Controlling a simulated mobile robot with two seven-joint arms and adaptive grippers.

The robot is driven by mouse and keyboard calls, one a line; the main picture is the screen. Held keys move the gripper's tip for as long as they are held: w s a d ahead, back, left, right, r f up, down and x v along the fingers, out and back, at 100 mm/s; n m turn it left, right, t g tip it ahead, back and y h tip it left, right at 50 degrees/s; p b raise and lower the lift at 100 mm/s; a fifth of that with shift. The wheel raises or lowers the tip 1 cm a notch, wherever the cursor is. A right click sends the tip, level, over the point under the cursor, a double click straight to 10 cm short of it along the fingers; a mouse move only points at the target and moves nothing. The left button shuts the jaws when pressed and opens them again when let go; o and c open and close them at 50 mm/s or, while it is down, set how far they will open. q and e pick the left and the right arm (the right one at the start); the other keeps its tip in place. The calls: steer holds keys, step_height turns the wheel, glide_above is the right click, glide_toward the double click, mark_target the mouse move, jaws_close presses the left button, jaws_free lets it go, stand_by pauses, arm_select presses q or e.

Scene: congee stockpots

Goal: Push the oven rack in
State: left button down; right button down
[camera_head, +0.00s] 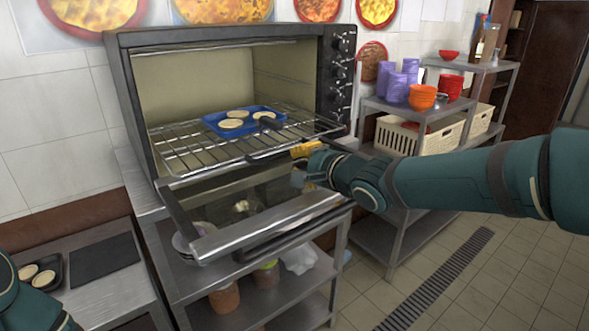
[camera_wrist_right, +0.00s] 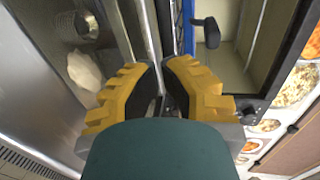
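The oven (camera_head: 118,75) stands open with its door (camera_head: 270,225) folded down toward me. The wire oven rack (camera_head: 185,150) sticks partly out of the oven above the door. A blue tray (camera_head: 215,125) with pale round pieces rests on the rack. My right gripper (camera_head: 303,151) is at the rack's front edge, on the right side. In the right wrist view, its yellow fingers (camera_wrist_right: 162,78) have a narrow gap between them, close to metal bars; I cannot tell whether they grip one. My left gripper is out of view; only part of my left arm shows at lower left.
A steel shelf (camera_head: 420,103) with purple and orange bowls and white baskets (camera_head: 400,138) stands right of the oven. A counter (camera_head: 105,290) with a small dark tray (camera_head: 40,270) is at lower left. The tiled floor (camera_head: 480,290) at right is clear.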

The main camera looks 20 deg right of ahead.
steer(key=shift+b+x, duration=0.4)
steer(key=shift+x, duration=0.7)
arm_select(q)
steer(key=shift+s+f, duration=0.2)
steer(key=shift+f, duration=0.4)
arm_select(e)
steer(key=shift+a, duration=0.1)
